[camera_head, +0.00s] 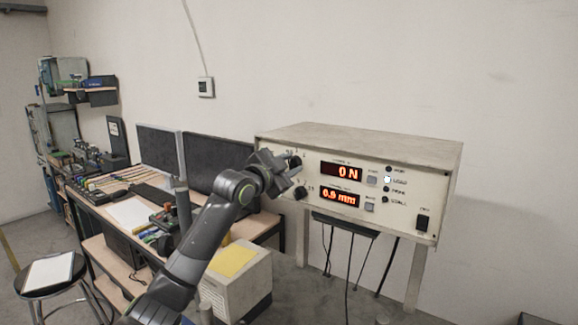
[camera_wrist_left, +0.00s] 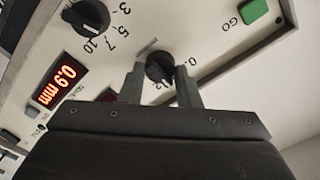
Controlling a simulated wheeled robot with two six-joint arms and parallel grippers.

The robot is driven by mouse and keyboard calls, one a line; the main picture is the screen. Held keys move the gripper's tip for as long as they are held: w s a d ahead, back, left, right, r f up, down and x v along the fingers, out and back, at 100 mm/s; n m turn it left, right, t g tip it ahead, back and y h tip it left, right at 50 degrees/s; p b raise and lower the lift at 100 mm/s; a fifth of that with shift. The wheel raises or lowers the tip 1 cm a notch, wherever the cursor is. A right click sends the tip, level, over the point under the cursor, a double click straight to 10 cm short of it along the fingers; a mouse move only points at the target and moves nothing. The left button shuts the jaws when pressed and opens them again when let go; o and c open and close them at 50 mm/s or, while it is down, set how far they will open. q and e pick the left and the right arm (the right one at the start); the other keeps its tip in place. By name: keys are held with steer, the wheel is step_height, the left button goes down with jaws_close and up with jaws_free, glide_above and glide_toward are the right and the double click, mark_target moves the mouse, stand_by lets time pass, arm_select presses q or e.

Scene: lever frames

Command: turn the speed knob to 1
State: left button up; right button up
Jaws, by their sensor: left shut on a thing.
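The control box (camera_head: 345,150) is a pale instrument with two black knobs on the left of its front. My left gripper (camera_head: 287,172) is at the upper knob (camera_head: 294,162). In the left wrist view the fingers of my left gripper (camera_wrist_left: 160,88) are shut on a black knob (camera_wrist_left: 159,66), one on each side. Some scale figures show around this knob, including a 0; the rest are partly hidden. I cannot read its name or be sure of its setting. The other knob (camera_wrist_left: 88,16) has 3, 5, 7 and 10 beside it and is free. My right gripper is not in view.
The upper display (camera_head: 342,172) reads 0 N and the lower display (camera_head: 340,198) 0.9 mm. One indicator lamp (camera_head: 387,179) is lit. A green GO button (camera_wrist_left: 254,11) is near the gripped knob. A workbench (camera_head: 108,218) with monitors stands left; cables hang below the box.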

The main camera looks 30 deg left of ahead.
arm_select(q)
steer(key=o, duration=1)
steer(key=shift+s+a+f+b, duration=0.1)
steer(key=shift+s+b, duration=0.25)
steer(key=shift+s, duration=0.05)
steer(key=shift+s+a+b, duration=0.35)
steer(key=shift+s+b, duration=0.95)
steer(key=shift+s, duration=1.45)
steer(key=shift+s+a+b, duration=0.35)
steer(key=shift+s+b, duration=0.95)
steer(key=shift+s, duration=1.45)
steer(key=shift+s+a+b, duration=0.35)
steer(key=shift+s+b, duration=0.95)
steer(key=shift+s, duration=1.45)
